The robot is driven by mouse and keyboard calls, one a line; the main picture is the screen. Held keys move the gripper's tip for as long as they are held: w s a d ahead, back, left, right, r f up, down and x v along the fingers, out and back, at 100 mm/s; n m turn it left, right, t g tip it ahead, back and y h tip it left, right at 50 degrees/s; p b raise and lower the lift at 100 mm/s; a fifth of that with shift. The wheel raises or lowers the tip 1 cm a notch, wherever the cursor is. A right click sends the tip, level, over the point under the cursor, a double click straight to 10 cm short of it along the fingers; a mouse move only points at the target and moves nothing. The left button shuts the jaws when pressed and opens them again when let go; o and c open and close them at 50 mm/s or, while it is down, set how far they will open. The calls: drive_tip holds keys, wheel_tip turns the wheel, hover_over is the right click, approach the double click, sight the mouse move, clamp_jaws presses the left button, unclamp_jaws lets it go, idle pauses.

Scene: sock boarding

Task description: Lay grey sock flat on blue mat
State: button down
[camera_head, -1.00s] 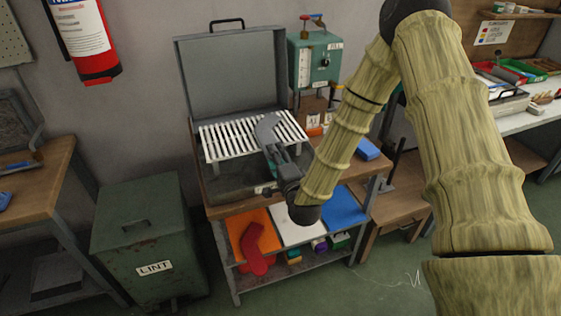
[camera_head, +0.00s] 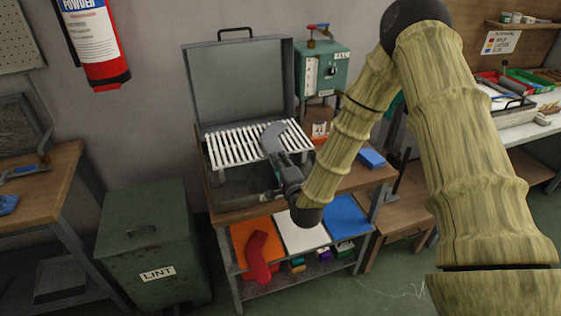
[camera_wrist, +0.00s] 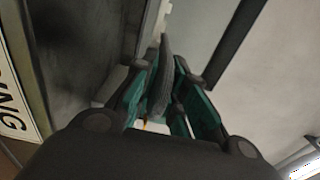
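The grey sock (camera_head: 271,137) is a curved shape over the white slatted rack of the open metal box. My gripper (camera_head: 279,160) is closed around its near end. In the wrist view the dark grey sock (camera_wrist: 164,72) stands up between the two teal finger pads of my gripper (camera_wrist: 158,92). I cannot tell whether the sock touches the slats. The blue mat (camera_head: 345,214) lies bare on the lower shelf at the right, beside the white mat (camera_head: 302,233). My forearm covers a little of the space above the mats.
A red sock (camera_head: 258,255) lies on the orange mat (camera_head: 242,231) at the shelf's left. The slatted rack (camera_head: 228,148) and raised lid (camera_head: 240,80) stand behind my gripper. A blue block (camera_head: 372,158) sits on the upper bench. A green lint bin (camera_head: 150,240) stands left.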

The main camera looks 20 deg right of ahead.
sight(280, 148)
drive_tip(key=shift+r, duration=0.1)
idle(0.4)
drive_tip(key=shift+r+p, duration=1.2)
drive_tip(key=shift+r, duration=1.25)
